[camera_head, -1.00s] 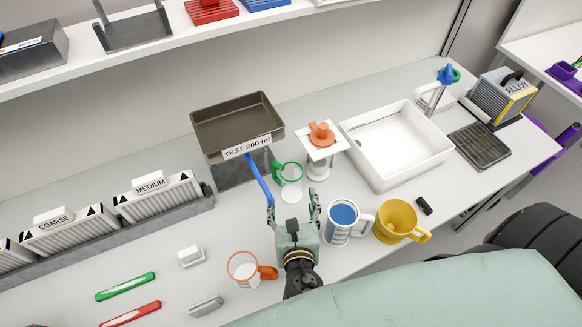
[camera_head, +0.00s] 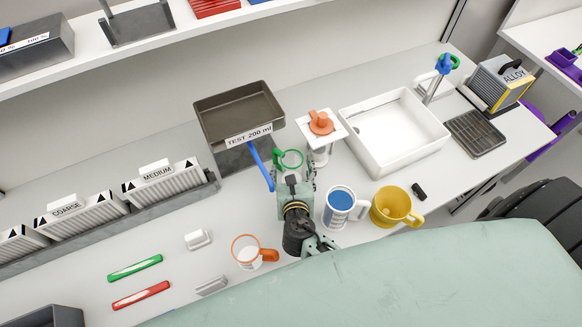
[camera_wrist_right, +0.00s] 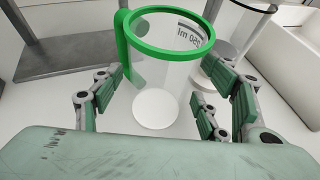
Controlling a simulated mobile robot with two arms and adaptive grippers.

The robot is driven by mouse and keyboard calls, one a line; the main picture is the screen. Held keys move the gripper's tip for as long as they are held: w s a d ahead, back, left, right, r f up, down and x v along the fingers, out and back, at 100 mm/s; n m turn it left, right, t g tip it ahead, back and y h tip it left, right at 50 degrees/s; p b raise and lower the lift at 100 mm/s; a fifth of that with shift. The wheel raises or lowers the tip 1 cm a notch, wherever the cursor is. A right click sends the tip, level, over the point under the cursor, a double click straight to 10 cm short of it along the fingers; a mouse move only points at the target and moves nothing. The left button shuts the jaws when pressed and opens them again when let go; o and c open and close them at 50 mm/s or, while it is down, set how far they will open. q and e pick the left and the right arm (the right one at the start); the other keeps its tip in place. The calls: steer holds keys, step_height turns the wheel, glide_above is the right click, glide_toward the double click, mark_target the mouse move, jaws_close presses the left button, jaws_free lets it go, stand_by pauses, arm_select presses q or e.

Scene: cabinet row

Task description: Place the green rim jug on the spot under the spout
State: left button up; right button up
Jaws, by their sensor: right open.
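The green rim jug is clear, with a green rim (camera_head: 289,151) and a green handle on its left, and stands upright on the counter. In the right wrist view the jug (camera_wrist_right: 165,75) stands between the spread fingers, its white base showing through the wall. My right gripper (camera_head: 292,173) is open around the jug's near side; I cannot tell whether the fingers touch it. The same gripper shows in the wrist view (camera_wrist_right: 160,105). A faucet (camera_head: 437,80) with a blue and green top stands by the sink. I cannot make out a marked spot.
The labelled TEST 200 ml tray (camera_head: 240,105) and orange-knobbed white stand (camera_head: 320,124) are close behind the jug. A blue-filled mug (camera_head: 340,200), yellow mug (camera_head: 391,206) and orange-rimmed jug (camera_head: 246,250) stand near my arm. The white sink (camera_head: 392,130) and dark grate (camera_head: 476,134) are right.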

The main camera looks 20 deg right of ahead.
steer(key=shift+c, duration=0.4)
steer(key=c, duration=1.3)
steer(key=shift+r, duration=0.15)
